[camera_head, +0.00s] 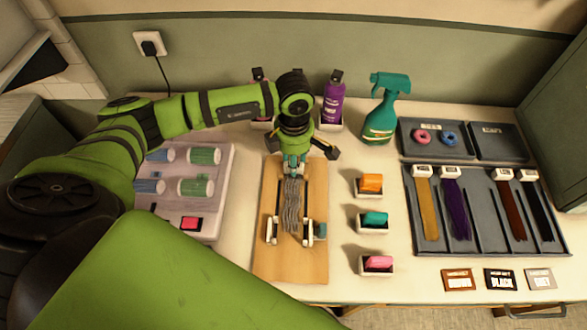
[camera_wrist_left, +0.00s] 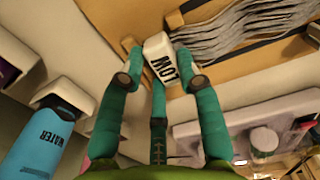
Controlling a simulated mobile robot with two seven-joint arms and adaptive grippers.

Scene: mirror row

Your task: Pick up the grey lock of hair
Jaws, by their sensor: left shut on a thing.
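The grey lock of hair (camera_head: 292,206) lies lengthwise over the wooden board (camera_head: 264,255), between two dark rails. Its grey strands also show in the left wrist view (camera_wrist_left: 235,32). My left gripper (camera_head: 294,168) is at the far end of the lock. In the wrist view, its teal fingers (camera_wrist_left: 161,78) are shut on the lock's white tag (camera_wrist_left: 160,58), which has dark lettering. I cannot tell whether the lock is clear of the board. My right gripper is not in view.
A dark tray (camera_head: 440,248) at right holds several other locks. Small coloured blocks (camera_head: 371,182) stand right of the board. A roller tray (camera_head: 220,165) is at left. A purple bottle (camera_head: 333,100) and a teal spray bottle (camera_head: 383,112) stand behind. A blue bottle (camera_wrist_left: 42,145) is near the wrist.

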